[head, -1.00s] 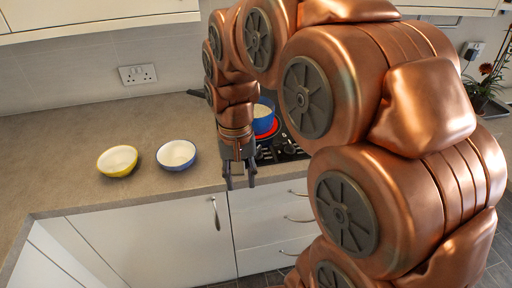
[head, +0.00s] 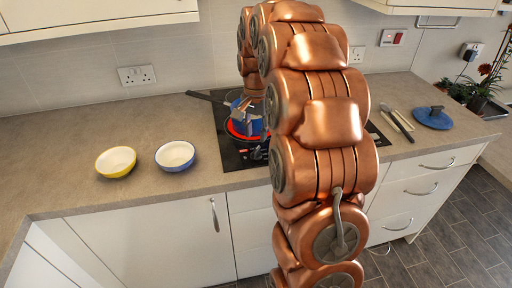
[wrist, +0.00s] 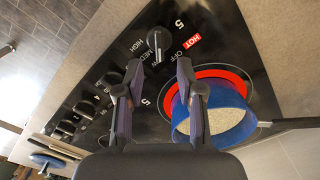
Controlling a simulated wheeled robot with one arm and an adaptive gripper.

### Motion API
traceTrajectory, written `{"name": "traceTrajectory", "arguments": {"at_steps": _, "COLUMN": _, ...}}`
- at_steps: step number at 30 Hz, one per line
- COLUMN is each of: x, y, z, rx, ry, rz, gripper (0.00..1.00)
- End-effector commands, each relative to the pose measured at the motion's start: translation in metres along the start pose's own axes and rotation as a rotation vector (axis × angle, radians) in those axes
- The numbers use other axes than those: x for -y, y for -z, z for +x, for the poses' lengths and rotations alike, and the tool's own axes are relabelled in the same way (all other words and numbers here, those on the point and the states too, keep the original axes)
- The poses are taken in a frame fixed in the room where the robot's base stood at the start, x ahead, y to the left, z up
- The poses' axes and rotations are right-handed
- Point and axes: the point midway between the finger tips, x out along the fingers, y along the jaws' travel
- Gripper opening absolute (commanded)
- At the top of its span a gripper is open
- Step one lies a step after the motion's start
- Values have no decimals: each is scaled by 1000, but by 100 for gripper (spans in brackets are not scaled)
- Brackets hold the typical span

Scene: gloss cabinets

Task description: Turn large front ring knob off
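In the wrist view, a black knob (wrist: 157,40) sits on the black hob, with OFF, HIGH and MED printed around it and a red HOT sign beside it. My gripper (wrist: 158,67) is open, its fingers apart and empty, with the knob just beyond and between the fingertips. A large ring (wrist: 245,80) glows red under a blue pan (wrist: 225,125) with pale contents. In the head view my gripper (head: 245,108) is over the hob in front of the pan (head: 236,125); my arm hides the hob's right part and the knob.
Several more knobs (wrist: 85,108) line the hob at left in the wrist view. The pan's dark handle (head: 205,97) points left. A yellow bowl (head: 116,162) and a blue-white bowl (head: 175,156) stand on the counter. A blue lid (head: 433,118) and utensils (head: 397,121) lie at right.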

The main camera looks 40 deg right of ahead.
Motion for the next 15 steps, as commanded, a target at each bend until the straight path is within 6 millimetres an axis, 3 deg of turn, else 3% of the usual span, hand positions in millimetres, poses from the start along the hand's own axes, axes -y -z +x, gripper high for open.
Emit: {"name": "traceTrajectory", "arguments": {"at_steps": 15, "x": -1, "y": -2, "z": 59, "rx": 2, "ry": -3, "rz": -2, "gripper": 38}}
